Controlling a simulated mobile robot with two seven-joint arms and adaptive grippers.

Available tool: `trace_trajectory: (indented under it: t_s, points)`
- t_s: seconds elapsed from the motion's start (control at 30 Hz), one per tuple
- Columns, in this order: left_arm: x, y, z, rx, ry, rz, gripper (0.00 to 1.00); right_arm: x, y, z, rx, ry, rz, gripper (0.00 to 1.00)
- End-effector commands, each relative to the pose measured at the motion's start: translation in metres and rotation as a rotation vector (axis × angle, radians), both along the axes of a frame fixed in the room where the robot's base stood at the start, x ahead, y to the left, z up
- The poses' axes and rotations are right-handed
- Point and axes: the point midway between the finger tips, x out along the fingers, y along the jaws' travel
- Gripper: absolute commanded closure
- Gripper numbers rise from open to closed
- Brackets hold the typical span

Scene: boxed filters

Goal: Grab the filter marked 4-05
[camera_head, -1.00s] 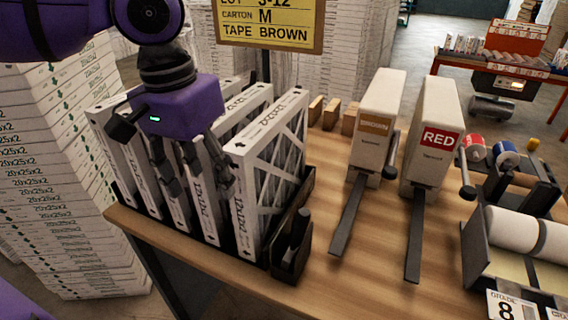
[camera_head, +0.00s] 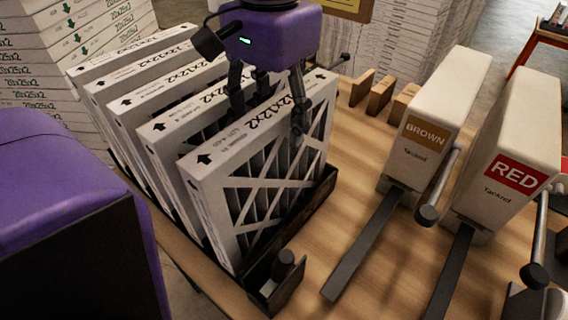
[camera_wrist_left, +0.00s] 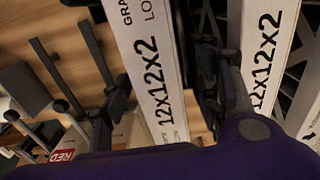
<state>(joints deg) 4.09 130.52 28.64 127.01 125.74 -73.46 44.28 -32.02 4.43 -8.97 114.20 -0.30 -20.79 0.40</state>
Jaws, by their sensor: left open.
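Several white cardboard-framed filters stand on edge in a black rack (camera_head: 312,218) on the wooden bench. The nearest, rightmost filter (camera_head: 240,150) reads 12x12x2 on its top edge. My left gripper (camera_head: 268,108) is open above it, with one finger over its right face and the others on the side of the neighbouring filter (camera_head: 190,120). In the left wrist view this filter (camera_wrist_left: 155,75) lies between the open fingers (camera_wrist_left: 165,90). Its smaller print is cut off or too small, so I cannot read 4-05 on any filter. My right gripper is out of view.
Two tape dispensers, labelled BROWN (camera_head: 425,135) and RED (camera_head: 515,170), stand right of the rack with dark bars pointing forward. Small wooden blocks (camera_head: 380,95) sit behind. Stacked cartons (camera_head: 70,50) rise at the left. Bare bench shows between rack and dispensers.

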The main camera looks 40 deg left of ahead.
Motion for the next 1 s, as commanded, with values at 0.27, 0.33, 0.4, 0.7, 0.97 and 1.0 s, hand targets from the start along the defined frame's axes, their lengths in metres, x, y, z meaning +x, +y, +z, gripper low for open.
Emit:
trace_trajectory:
  t_s: [0.27, 0.33, 0.4, 0.7, 0.97, 1.0]
  points:
    - [-0.002, 0.000, -0.038, 0.001, 0.007, 0.000, 0.43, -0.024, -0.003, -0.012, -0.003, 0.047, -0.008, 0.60]
    - [-0.002, 0.000, -0.049, 0.000, 0.006, 0.000, 0.43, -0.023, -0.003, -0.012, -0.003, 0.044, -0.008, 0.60]
    - [-0.002, 0.000, -0.058, 0.000, 0.006, 0.001, 0.43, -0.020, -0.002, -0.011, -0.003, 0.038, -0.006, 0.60]
    - [-0.001, 0.000, -0.066, -0.001, 0.001, 0.001, 0.43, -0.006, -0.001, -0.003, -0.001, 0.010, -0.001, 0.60]
    - [-0.001, 0.000, -0.066, -0.001, 0.000, 0.001, 0.72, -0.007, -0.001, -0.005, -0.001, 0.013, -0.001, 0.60]
    - [-0.001, 0.000, -0.066, -0.001, 0.000, 0.001, 0.77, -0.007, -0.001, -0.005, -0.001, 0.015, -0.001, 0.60]
